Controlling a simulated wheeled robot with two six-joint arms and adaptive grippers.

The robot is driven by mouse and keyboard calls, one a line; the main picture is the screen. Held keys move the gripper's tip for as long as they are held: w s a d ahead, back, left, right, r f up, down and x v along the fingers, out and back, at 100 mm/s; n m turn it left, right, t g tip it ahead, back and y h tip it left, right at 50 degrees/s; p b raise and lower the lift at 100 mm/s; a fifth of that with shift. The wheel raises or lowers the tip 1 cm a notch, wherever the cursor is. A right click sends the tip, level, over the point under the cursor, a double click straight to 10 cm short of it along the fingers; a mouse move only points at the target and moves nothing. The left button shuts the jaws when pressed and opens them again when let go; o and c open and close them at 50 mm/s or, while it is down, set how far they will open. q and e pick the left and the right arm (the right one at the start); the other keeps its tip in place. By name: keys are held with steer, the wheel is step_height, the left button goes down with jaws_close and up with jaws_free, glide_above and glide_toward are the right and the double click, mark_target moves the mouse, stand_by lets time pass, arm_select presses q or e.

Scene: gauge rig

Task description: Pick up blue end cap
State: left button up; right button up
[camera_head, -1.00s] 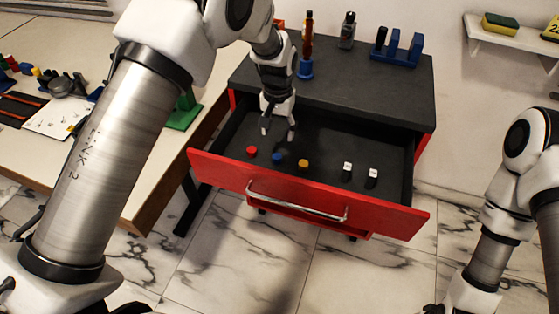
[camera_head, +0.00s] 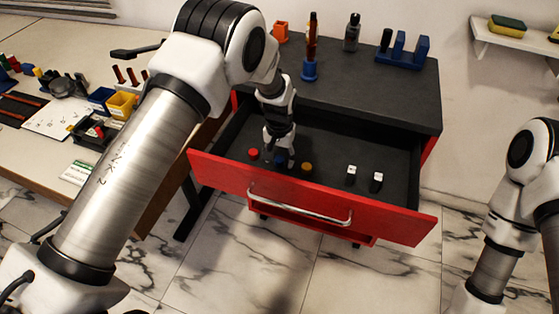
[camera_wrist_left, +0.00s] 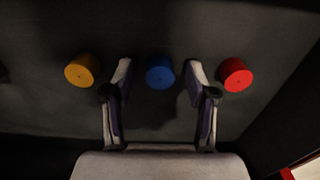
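The blue end cap (camera_wrist_left: 160,74) lies on the floor of the open drawer, between a yellow cap and a red cap. In the head view it is mostly hidden by my left gripper (camera_head: 280,158), which reaches down into the drawer. In the left wrist view my left gripper (camera_wrist_left: 160,85) is open, with one finger on each side of the blue cap and a gap to it on both sides. I cannot tell how far above the drawer floor the fingertips are. My right gripper is outside both views; only my right arm shows.
A red cap (camera_head: 254,154) and a yellow cap (camera_head: 307,168) flank the blue one closely. Two white-topped pieces (camera_head: 351,175) (camera_head: 376,181) stand further right in the drawer. The red drawer front (camera_head: 310,195) and side walls surround them. A blue rack (camera_head: 403,48) stands on the cabinet top.

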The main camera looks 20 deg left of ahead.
arm_select(q)
steer(key=c, duration=0.6)
steer(key=shift+o, duration=0.2)
